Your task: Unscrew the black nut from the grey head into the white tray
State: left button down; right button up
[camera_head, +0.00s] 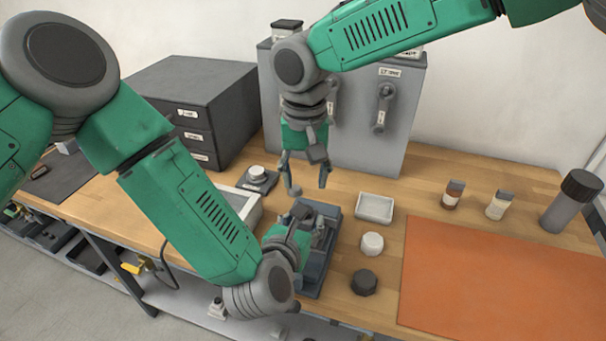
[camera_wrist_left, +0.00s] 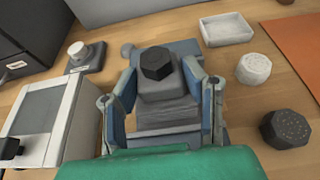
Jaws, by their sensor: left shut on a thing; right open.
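In the left wrist view, the black nut (camera_wrist_left: 156,63) sits on top of the grey head (camera_wrist_left: 160,89). My left gripper (camera_wrist_left: 163,80) is shut on the grey head, one finger on each side, below the nut. In the head view my left gripper (camera_head: 318,236) is low over the blue-grey base (camera_head: 318,278), and its wrist hides part of it. My right gripper (camera_head: 308,188) is open and empty, pointing down above and behind the left one. The white tray (camera_head: 375,207) lies empty to the right of the base; it also shows in the left wrist view (camera_wrist_left: 228,29).
A white round cap (camera_head: 372,243) and a dark knob (camera_head: 364,282) stand right of the base. An orange mat (camera_head: 490,275), small bottles (camera_head: 453,195) and a dark-capped cylinder (camera_head: 570,200) are farther right. A grey cabinet (camera_head: 390,110) and a drawer unit (camera_head: 200,90) stand behind.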

jog(key=m, duration=0.4)
pick_arm(q)
jog(key=shift+d, duration=0.1)
pick_arm(e)
jog(key=m, duration=0.4)
jog(key=shift+m, duration=0.4)
jog(key=m, duration=0.4)
jog(key=shift+a, duration=0.1)
jog(key=m, duration=0.4)
jog(key=shift+f, duration=4)
grip_shut()
jog(key=shift+o, duration=0.4)
grip_release()
